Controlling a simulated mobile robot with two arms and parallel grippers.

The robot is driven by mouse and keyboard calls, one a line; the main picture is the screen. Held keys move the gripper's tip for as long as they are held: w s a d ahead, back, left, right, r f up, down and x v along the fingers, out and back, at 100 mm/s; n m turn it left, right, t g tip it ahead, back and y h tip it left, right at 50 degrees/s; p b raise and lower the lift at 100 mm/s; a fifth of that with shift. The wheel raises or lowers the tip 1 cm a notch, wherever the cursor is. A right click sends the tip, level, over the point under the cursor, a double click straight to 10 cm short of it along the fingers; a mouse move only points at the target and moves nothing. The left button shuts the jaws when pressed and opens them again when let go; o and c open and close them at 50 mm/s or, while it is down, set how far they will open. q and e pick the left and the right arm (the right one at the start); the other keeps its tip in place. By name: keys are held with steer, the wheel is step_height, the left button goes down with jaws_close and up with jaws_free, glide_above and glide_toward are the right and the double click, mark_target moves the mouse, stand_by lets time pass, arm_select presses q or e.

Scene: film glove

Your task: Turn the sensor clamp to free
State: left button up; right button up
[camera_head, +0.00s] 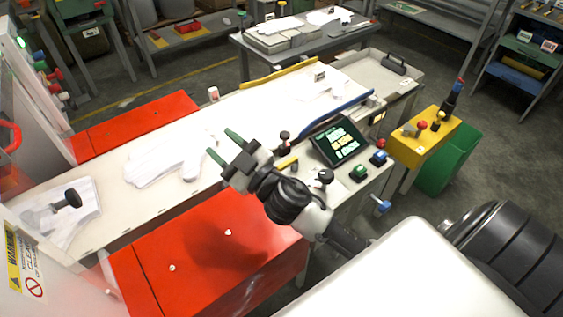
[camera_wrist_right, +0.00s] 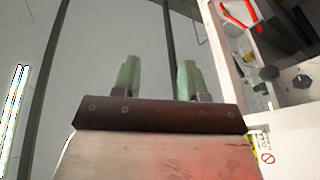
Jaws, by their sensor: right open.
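My right gripper (camera_head: 225,146) is open and empty, with its two green fingers apart above the white conveyor bed (camera_head: 107,160). In the right wrist view the open fingers (camera_wrist_right: 158,78) have nothing between them. I cannot tell for sure which knob belongs to the sensor clamp. A black knob (camera_head: 284,135) stands at the bed's near edge, right of the gripper and apart from it. Another black knob (camera_head: 325,176) sits by the control screen (camera_head: 340,142). A black handle (camera_head: 67,199) lies over white film at the far left. My left gripper is not in view.
Red covers flank the bed, one in front (camera_head: 205,250) and one behind (camera_head: 135,122). White glove shapes (camera_head: 170,160) lie on the bed. Green and blue buttons (camera_head: 359,172) sit below the screen. A yellow box (camera_head: 425,140) stands right. A warning sign (camera_head: 22,262) marks the left panel.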

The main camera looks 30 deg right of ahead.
steer(key=a+r+n+g+y, duration=0.2)
steer(key=a+n+g+y, duration=0.35)
steer(key=n+y, duration=0.4)
steer(key=n+g+h, duration=0.1)
steer(key=g+h, duration=1.4)
steer(key=h, duration=0.1)
glide_toward(282, 165)
step_height(282, 165, down, 9)
steer(key=shift+a+f, duration=0.1)
steer(key=shift+c, duration=0.3)
jaws_close()
